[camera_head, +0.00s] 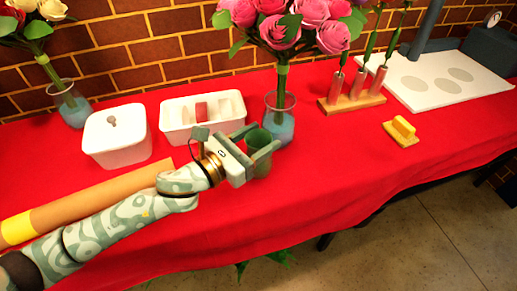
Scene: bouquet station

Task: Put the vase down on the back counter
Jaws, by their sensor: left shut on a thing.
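My left gripper (262,150) reaches in from the left over the front part of the red-covered counter. It is shut on a small dark green vase (260,139), cup-shaped, with its open mouth facing up. The gripper hides part of the vase, and I cannot tell whether its base touches the cloth. The red counter (340,185) runs along a brick wall. A clear glass vase (280,122) with bluish water and pink roses stands just behind and right of the green vase. My right gripper is not in view.
A white lidded box (115,142) and a white divided tray (171,128) stand left. Another flower vase (70,108) is at far left. A brown roll (100,200) lies front left. A wooden tube rack (352,104), yellow-handled block (402,130) and white board (440,80) are right.

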